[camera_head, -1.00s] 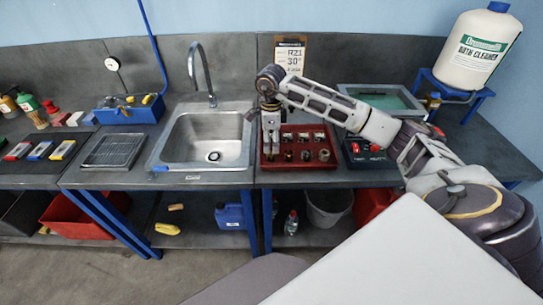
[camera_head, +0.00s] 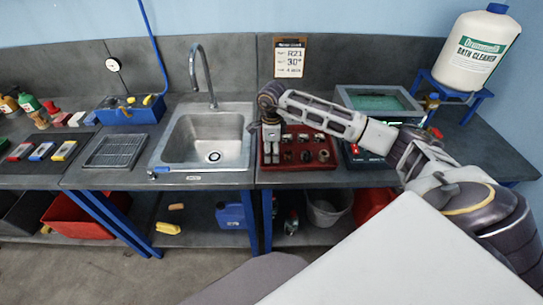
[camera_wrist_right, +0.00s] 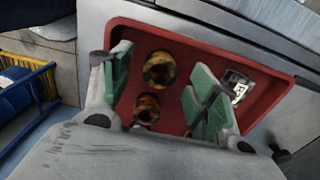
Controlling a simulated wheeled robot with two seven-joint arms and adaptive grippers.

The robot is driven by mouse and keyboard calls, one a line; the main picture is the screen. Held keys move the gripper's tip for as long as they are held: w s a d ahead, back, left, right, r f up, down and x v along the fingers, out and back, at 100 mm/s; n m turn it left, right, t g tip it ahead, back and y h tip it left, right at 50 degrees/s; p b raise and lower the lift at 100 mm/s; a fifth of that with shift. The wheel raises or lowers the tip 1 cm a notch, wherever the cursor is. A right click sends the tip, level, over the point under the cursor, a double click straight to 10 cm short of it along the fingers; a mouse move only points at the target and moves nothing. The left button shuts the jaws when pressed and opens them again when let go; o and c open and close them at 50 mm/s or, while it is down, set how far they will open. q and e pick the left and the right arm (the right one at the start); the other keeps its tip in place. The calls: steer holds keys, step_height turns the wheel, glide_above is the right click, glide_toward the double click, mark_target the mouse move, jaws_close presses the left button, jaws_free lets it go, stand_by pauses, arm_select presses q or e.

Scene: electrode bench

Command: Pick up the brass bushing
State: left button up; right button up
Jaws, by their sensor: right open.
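A red tray (camera_head: 322,165) on the bench right of the sink holds several small metal fittings; it also shows in the right wrist view (camera_wrist_right: 262,88). In that view, two brass-coloured ring parts lie in the tray: a larger one (camera_wrist_right: 159,69) between the fingers and a darker one (camera_wrist_right: 147,108) nearer the palm. I cannot tell which is the brass bushing. My right gripper (camera_wrist_right: 160,80) is open, its green pads either side of the larger ring, apparently without contact. In the head view, my right gripper (camera_head: 271,158) points down over the tray's left end.
The sink (camera_head: 209,143) with its tall tap stands just left of the tray. A dark boxed device (camera_head: 358,156) sits right of the tray, and a basin (camera_head: 380,102) stands behind. In the right wrist view, a square part (camera_wrist_right: 237,86) lies right of the fingers.

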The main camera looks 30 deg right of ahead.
mark_target(272, 154)
steer(key=shift+f, duration=1.05)
steer(key=c, duration=1.3)
steer(key=shift+o, duration=0.2)
steer(key=shift+r, duration=0.2)
step_height(272, 154, up, 10)
steer(key=b, duration=0.1)
steer(key=shift+f, duration=0.15)
